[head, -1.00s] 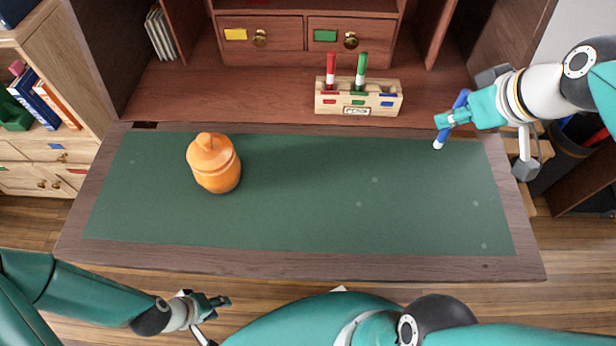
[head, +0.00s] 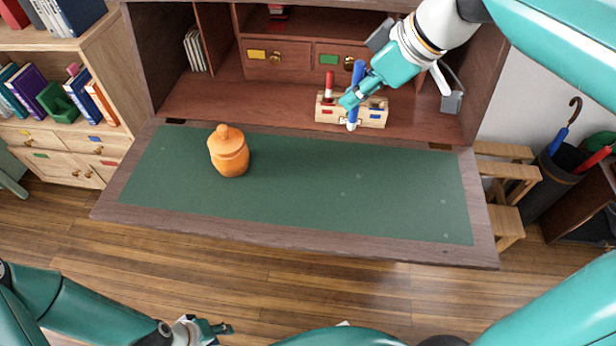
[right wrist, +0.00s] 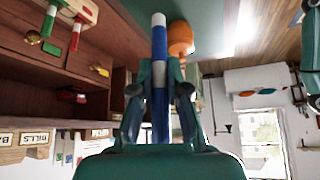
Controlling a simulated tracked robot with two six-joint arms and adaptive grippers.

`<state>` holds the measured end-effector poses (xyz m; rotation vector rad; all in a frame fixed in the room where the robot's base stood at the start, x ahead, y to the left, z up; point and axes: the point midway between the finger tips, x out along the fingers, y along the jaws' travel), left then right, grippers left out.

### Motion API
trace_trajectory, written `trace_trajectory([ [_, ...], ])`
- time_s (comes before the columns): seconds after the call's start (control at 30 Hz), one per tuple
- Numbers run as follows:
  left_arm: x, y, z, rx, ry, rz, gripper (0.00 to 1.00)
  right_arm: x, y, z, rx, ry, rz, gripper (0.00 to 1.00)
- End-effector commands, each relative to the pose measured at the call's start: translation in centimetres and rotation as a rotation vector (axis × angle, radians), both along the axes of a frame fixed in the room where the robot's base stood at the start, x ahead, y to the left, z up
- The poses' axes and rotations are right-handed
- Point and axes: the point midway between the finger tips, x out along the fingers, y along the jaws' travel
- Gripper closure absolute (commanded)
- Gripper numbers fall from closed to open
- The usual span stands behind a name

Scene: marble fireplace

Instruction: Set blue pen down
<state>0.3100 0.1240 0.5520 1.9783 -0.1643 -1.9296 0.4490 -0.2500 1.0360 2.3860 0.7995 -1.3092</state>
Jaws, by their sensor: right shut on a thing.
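The blue pen (head: 358,74) is upright in my right gripper (head: 352,97), which is shut on its middle. Its white end (head: 351,126) points down, in front of the wooden pen holder (head: 372,119) in the head view. I cannot tell whether the pen touches the holder. In the right wrist view the blue pen (right wrist: 159,45) stands between the fingers of my right gripper (right wrist: 159,75). The holder (right wrist: 80,10) shows at the upper left there, apart from the pen, with a red pen (right wrist: 75,34) and a green pen (right wrist: 48,20). My left gripper (head: 215,329) is empty at the lower left.
An orange jar (head: 229,152) stands on the left of the green desk mat (head: 330,190). The mat's middle and right are clear. Drawers (head: 275,59) and dividers rise behind the holder. An umbrella bin (head: 550,180) stands on the right.

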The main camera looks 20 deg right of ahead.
Motion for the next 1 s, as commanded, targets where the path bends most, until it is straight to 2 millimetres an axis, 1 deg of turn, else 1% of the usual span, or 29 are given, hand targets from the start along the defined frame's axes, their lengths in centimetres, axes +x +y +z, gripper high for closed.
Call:
trace_trajectory([
  [0.07, 0.0, 0.0, 0.0, 0.000, 0.000, -0.001, 0.63, -0.3, -0.2, -0.4, 0.000, 0.001, -0.003, 1.00],
  [0.17, 0.0, 0.0, -0.5, 0.000, 0.000, -0.001, 0.63, -0.7, -0.5, -2.1, -0.001, 0.003, -0.011, 1.00],
  [0.27, 0.0, 0.0, -1.1, 0.000, 0.001, -0.001, 0.63, -0.8, -0.7, -4.6, 0.001, 0.005, -0.017, 1.00],
  [0.5, 0.0, 0.0, -2.3, 0.000, 0.001, -0.001, 0.63, -0.9, -0.9, -11.1, 0.001, 0.006, -0.021, 1.00],
  [0.6, 0.0, 0.0, -2.6, 0.000, 0.001, -0.001, 0.63, -0.9, -0.9, -13.2, 0.001, 0.004, -0.022, 1.00],
  [0.7, 0.0, 0.0, -2.8, 0.000, 0.001, -0.001, 0.63, -0.9, -0.9, -14.6, 0.000, 0.001, -0.021, 1.00],
  [0.87, 0.0, 0.0, -2.9, 0.000, 0.001, -0.001, 0.63, -0.8, -0.9, -15.5, 0.000, -0.001, -0.022, 1.00],
  [1.0, 0.0, 0.0, -3.3, 0.000, 0.001, -0.001, 0.63, -0.9, -0.9, -17.2, 0.000, 0.003, -0.023, 1.00],
])
